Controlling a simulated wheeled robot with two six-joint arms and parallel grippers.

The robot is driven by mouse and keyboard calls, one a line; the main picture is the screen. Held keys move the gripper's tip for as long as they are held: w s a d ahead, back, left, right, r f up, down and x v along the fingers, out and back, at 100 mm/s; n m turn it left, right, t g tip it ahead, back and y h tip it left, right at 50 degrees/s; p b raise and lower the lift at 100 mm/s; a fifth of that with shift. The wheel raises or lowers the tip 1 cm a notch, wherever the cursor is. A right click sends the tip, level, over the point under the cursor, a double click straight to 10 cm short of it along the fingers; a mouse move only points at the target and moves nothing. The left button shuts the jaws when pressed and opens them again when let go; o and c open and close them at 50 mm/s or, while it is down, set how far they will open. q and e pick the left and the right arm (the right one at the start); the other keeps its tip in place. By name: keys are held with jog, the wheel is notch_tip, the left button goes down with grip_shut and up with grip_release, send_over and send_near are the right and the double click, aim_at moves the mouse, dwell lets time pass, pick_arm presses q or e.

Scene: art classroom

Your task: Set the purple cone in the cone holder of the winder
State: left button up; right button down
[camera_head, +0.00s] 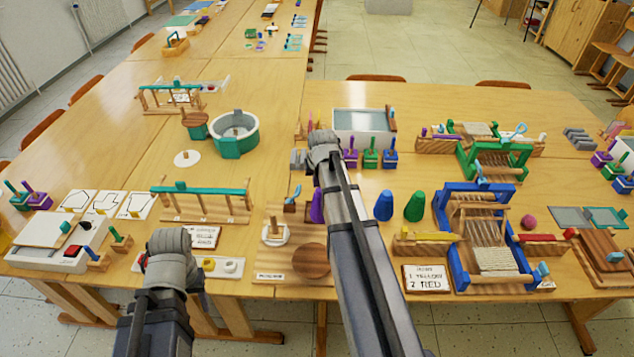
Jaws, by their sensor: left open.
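The purple cone (317,207) stands on the table and is partly hidden behind my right arm. The blue cone (384,205) and the green cone (414,206) stand to the right of that arm. The winder (290,268) is a wooden board with a round wooden disc and a peg on a white ring (275,234); I cannot tell which part is its cone holder. My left gripper (168,243) is open over the front table edge, left of the winder. My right gripper (323,148) reaches past the purple cone, and its fingers are not clear.
A blue loom (482,240) with a label card stands on the right. Wooden racks with teal bars (200,190) and a teal tub (235,138) stand behind the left gripper. A white tray (362,125) stands near the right gripper. Some tabletop is bare at left.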

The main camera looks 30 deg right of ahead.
jog(key=shift+w+d, duration=0.15)
jog(key=shift+w, duration=0.2)
dwell(0.3)
jog(key=shift+w+d+r, duration=0.15)
jog(key=shift+w+d, duration=0.05)
jog(key=shift+w, duration=0.25)
jog(key=shift+w+d+r, duration=0.1)
jog(key=shift+w+d, duration=0.05)
jog(key=shift+w, duration=0.3)
jog(key=shift+s+f, duration=0.1)
jog(key=shift+t+h+b, duration=0.6)
jog(key=shift+t+b, duration=0.45)
jog(key=shift+t, duration=0.15)
jog(key=shift+w+d+r, duration=0.15)
jog(key=shift+w+d, duration=0.1)
jog(key=shift+w, duration=0.45)
jog(key=shift+w+d+r, duration=0.15)
jog(key=shift+w+d, duration=0.05)
jog(key=shift+w, duration=0.45)
dwell(1.0)
jog(key=shift+w+d+f, duration=0.15)
jog(key=shift+w+d, duration=0.1)
jog(key=shift+w, duration=0.4)
jog(key=shift+w+d+f, duration=0.1)
jog(key=shift+w+d, duration=0.15)
jog(key=shift+w, duration=0.35)
dwell(0.8)
jog(key=c, duration=1.6)
grip_release()
